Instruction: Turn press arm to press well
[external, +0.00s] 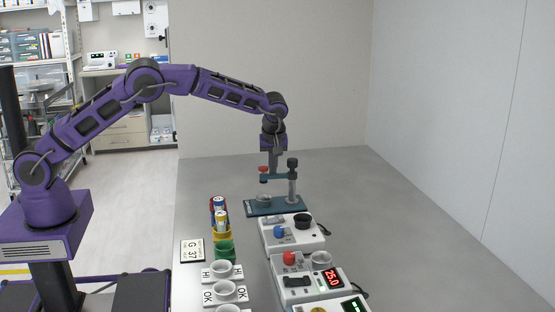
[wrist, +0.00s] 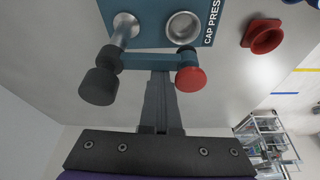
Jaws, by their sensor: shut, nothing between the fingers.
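The teal cap press base (external: 285,207) stands on the table, with a grey post (external: 292,186) at its right. The teal press arm (external: 278,177) reaches left from the post to a red knob (external: 263,169). The silver press well (wrist: 183,27) is on the base (wrist: 150,12). The arm's red end (wrist: 190,79) appears roughly above the well, with a height gap. My gripper (external: 274,156) points down at the arm, its fingers (wrist: 160,78) shut and empty beside the middle of the bar (wrist: 146,62). I cannot tell whether they touch it.
A black knob (wrist: 99,83) caps the post close to my fingers. Boxed instruments (external: 290,232) and several cups (external: 225,250) stand nearer the front. The table right of the press is clear.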

